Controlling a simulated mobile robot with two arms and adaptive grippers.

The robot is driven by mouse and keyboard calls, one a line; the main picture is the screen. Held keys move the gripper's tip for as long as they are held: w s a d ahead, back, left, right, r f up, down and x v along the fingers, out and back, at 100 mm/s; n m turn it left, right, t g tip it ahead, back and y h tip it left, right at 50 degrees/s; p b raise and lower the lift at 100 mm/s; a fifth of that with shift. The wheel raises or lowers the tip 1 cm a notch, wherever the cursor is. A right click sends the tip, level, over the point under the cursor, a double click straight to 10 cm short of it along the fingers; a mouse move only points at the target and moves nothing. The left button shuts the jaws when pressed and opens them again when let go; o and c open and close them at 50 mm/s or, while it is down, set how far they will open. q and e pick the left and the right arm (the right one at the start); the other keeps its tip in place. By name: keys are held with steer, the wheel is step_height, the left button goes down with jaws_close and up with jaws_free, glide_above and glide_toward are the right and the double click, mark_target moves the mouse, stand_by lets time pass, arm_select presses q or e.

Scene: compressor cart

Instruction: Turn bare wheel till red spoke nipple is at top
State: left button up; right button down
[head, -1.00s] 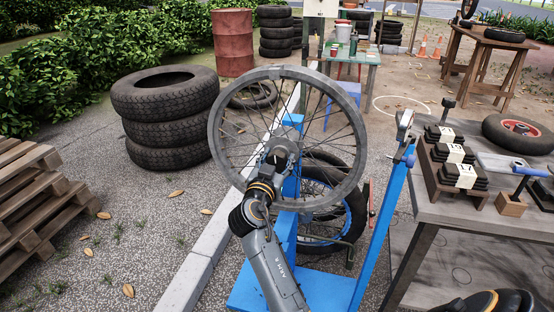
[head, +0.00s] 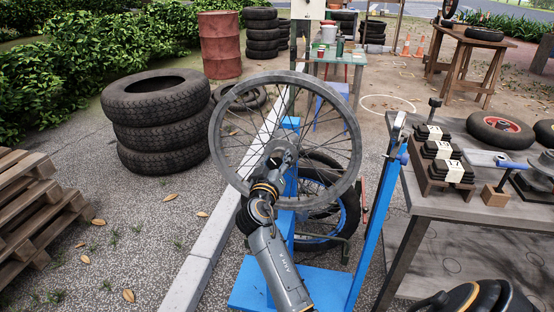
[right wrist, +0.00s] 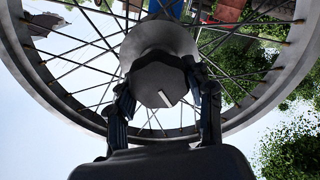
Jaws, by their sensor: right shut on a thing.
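The bare wheel (head: 351,107), a grey spoked rim without a tyre, stands upright on the blue stand (head: 291,190). It also shows in the right wrist view (right wrist: 262,108). My right gripper (head: 277,163) is at the wheel's centre. In the right wrist view my right gripper (right wrist: 165,88) has its fingers on both sides of the grey hub end (right wrist: 158,82), shut on it. A short white mark shows on the hub end's face. I cannot make out a red spoke nipple in either view. My left gripper is not in view.
A second wheel with a black tyre (head: 350,212) stands low behind the bare wheel. A workbench (head: 440,200) with black blocks and small wheels is at the right. Stacked tyres (head: 157,125) and wooden pallets (head: 30,205) are at the left. Paved ground between them is open.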

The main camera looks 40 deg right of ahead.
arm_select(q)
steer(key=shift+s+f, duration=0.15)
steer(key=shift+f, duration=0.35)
arm_select(e)
steer(key=shift+n, duration=0.5)
steer(key=shift+r, duration=0.1)
steer(key=c, duration=0.5)
jaws_free()
steer(key=shift+a, duration=0.1)
steer(key=shift+s+a+f, duration=0.2)
steer(key=shift+s+a, duration=0.05)
steer(key=shift+a, duration=0.05)
steer(key=v, duration=0.6)
steer(key=shift+s+a+r, duration=0.1)
steer(key=shift+s+a, duration=0.1)
